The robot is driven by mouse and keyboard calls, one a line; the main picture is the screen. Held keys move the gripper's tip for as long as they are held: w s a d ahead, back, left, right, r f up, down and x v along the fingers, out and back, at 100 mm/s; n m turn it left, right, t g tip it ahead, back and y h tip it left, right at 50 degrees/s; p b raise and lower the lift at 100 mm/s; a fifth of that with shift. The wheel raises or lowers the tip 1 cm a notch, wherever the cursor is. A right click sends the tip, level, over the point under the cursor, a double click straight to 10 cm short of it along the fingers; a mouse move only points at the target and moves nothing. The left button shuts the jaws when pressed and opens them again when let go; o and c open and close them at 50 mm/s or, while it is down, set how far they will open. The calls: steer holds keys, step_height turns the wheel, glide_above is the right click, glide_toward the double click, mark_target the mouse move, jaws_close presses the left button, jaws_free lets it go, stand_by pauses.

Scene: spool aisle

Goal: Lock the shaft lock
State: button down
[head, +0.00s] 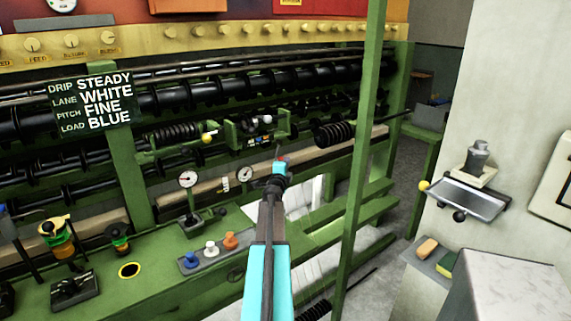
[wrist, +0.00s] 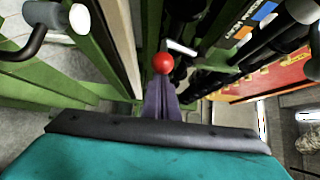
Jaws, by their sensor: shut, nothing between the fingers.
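My gripper (head: 279,167) is at the end of the cyan arm, in front of the green machine in the head view. In the wrist view my gripper (wrist: 161,88) has its grey fingers together and empty. A red ball knob (wrist: 163,63) shows right at the fingertips; whether they touch it I cannot tell. A small red spot shows just past the gripper in the head view. Behind it is a green bracket (head: 262,128) with dark parts on the shaft line. No part is labelled as the shaft lock, and the knob's stem is mostly hidden.
A green post (head: 361,150) stands upright just right of my arm. Two dial gauges, one a white gauge (head: 188,180), stand left of the gripper. A tray with coloured knobs (head: 210,248) sits on the green bench. A sign (head: 91,101) hangs at left. Floor shows at right.

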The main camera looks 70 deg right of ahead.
mark_target(277, 157)
steer(key=shift+w+a+r+m+y+p, duration=0.25)
steer(key=shift+a+m+y+p, duration=0.2)
steer(key=shift+p, duration=1.5)
steer(key=shift+w+a+r+p, duration=0.2)
steer(key=shift+w+p, duration=0.05)
steer(key=shift+p, duration=1.3)
steer(key=shift+w+a+r+p, duration=0.2)
steer(key=shift+a+p, duration=0.1)
steer(key=shift+p, duration=0.55)
steer(key=shift+a+r, duration=0.1)
steer(key=shift+w+a+r+p, duration=0.3)
steer(key=shift+r+p, duration=0.45)
steer(key=shift+p, duration=0.3)
steer(key=shift+w+a+r+p, duration=0.25)
steer(key=shift+a+r+p, duration=0.15)
steer(key=shift+r+p, duration=0.55)
steer(key=shift+w+a+r+p, duration=0.3)
steer(key=shift+r+p, duration=0.3)
steer(key=shift+p, duration=0.55)
steer(key=shift+a+r, duration=0.1)
